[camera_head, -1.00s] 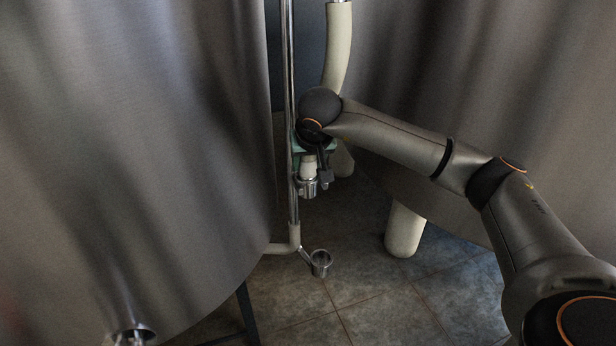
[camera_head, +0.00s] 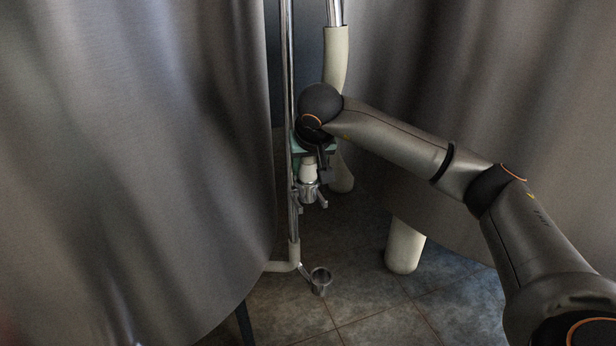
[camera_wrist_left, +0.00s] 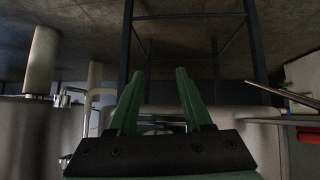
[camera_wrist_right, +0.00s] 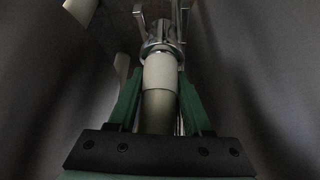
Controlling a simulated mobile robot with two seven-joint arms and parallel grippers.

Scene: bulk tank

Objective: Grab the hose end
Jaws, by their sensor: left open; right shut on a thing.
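The hose end shows in the head view as a pale cream collar (camera_head: 309,172) with a shiny metal coupling (camera_head: 309,192) below it. My right gripper (camera_head: 313,155) is shut on it, just above the coupling, between the two tanks. In the right wrist view, both green fingers of my right gripper (camera_wrist_right: 160,85) stand on either side of the hose end's collar (camera_wrist_right: 160,72), with the coupling (camera_wrist_right: 158,40) beyond the fingertips. My left gripper (camera_wrist_left: 160,85) is open and empty in the left wrist view, and is out of the head view.
A large steel tank (camera_head: 130,150) fills the left, and another (camera_head: 500,110) the right. A vertical metal pipe (camera_head: 289,110) runs close beside my right gripper. A small metal cup (camera_head: 320,281) sits low near the floor. A cream leg (camera_head: 404,248) stands at right.

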